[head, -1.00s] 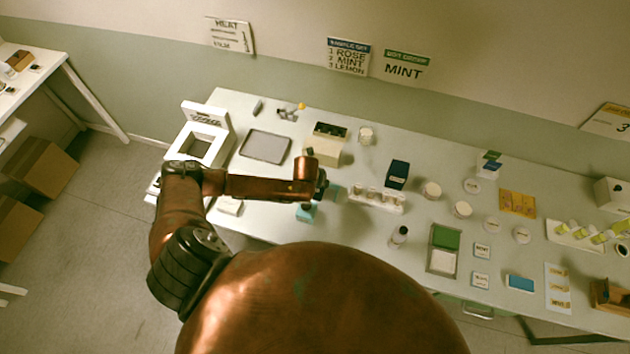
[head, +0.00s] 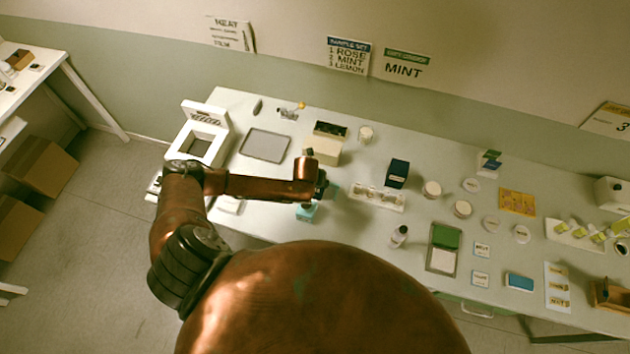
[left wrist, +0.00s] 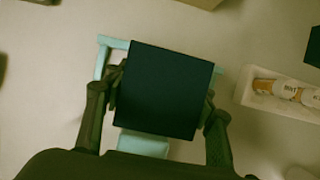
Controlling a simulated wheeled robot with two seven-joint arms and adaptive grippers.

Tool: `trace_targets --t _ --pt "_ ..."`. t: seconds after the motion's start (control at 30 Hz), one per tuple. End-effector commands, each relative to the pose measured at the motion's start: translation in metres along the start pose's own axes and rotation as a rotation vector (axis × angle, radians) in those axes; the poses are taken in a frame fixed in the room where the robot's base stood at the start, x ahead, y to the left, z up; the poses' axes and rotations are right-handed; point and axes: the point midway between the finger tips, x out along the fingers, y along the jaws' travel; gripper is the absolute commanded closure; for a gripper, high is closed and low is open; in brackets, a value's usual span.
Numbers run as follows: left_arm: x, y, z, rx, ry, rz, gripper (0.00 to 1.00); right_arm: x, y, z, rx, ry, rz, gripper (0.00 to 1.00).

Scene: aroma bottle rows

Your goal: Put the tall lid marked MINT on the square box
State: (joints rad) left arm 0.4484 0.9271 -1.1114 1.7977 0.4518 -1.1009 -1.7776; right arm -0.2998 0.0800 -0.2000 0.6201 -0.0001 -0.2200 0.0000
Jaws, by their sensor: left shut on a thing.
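My left gripper (left wrist: 161,97) is shut on a dark navy square lid (left wrist: 165,72), with a finger on each of two sides. No lettering shows on the lid's top, so I cannot read its mark here. A teal square box (left wrist: 102,62) lies below the lid and shows around its edges; I cannot tell whether they touch. In the head view my left gripper (head: 321,187) is mostly behind my arm, with a teal part (head: 307,212) showing below it. Another dark navy lid-like block (head: 397,173) stands to the right. My right gripper is not in view.
A white rack with several small bottles (left wrist: 262,101) lies right of the box. A cream box (head: 328,146) and a grey tray (head: 265,146) stand behind and left. A small bottle (head: 399,236) and a green-and-white tray (head: 443,262) are nearer the right.

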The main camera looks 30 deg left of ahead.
Motion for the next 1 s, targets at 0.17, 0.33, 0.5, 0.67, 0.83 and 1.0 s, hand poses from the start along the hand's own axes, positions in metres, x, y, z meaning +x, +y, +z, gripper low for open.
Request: trace_targets --t 0.17,0.33,0.5,0.67,0.83,1.0 --pt "0.0003 -0.0004 0.0001 0.000 -0.001 -0.001 0.76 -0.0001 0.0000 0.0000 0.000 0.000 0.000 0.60" --pt "0.0002 -0.0004 0.0001 0.000 -0.001 -0.001 0.48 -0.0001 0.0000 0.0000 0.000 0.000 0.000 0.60" --pt "0.0002 -0.0004 0.0001 0.000 0.000 -0.001 0.36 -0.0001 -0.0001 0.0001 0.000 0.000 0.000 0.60" --pt "0.0002 -0.0004 0.0001 0.000 0.000 -0.001 0.28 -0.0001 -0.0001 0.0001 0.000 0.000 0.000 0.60" --pt "0.0003 -0.0003 -0.0002 0.000 0.000 -0.001 0.28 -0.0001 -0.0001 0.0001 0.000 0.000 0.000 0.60" --pt "-0.0034 -0.0002 0.0013 0.000 0.000 -0.001 0.28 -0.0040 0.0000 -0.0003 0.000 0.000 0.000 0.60"
